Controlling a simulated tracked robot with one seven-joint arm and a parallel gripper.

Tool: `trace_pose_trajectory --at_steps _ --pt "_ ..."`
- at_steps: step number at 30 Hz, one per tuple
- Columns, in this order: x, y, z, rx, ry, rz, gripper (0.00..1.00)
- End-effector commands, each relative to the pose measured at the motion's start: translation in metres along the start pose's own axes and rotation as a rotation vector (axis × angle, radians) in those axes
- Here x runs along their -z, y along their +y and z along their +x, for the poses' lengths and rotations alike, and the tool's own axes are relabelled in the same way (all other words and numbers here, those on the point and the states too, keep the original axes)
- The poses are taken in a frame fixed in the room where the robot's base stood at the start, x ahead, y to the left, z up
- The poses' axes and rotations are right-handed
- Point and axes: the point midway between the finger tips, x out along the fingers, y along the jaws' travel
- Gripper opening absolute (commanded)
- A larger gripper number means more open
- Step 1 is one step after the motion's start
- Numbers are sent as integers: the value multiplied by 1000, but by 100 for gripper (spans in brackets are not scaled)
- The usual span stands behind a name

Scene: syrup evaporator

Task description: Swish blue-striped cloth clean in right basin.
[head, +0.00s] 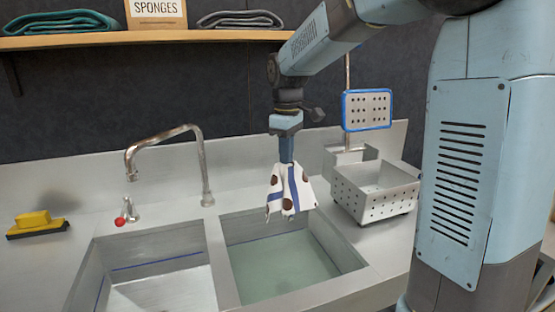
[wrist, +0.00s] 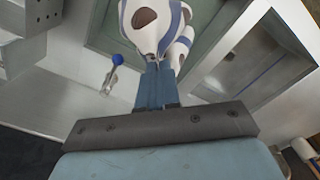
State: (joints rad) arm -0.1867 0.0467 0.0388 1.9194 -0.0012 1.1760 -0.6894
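My gripper (head: 287,158) points down and is shut on the blue-striped cloth (head: 290,192). The cloth is white with blue stripes and dark brown stains. It hangs bunched above the back part of the right basin (head: 335,245), apart from the pale greenish water in it. In the wrist view, the gripper fingers (wrist: 157,84) are together on the cloth (wrist: 150,28). The cloth covers part of the right basin (wrist: 98,38) in that view.
The left basin (head: 84,272) lies beside it, with a faucet (head: 203,165) behind and a red-knobbed tap (head: 124,215). A perforated metal basket (head: 375,195) stands right of the basins. A blue-knobbed tap (wrist: 115,66) shows in the wrist view.

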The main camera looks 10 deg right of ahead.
Motion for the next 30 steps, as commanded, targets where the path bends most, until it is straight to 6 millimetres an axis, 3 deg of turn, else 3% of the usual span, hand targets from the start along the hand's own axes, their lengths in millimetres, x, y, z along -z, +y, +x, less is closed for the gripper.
trace_pose_trajectory --at_steps 10,21,30 --pt "11 3 38 1 -3 -1 0" --pt "10 3 104 1 -3 -1 0" --pt "11 3 120 -2 0 -2 0"
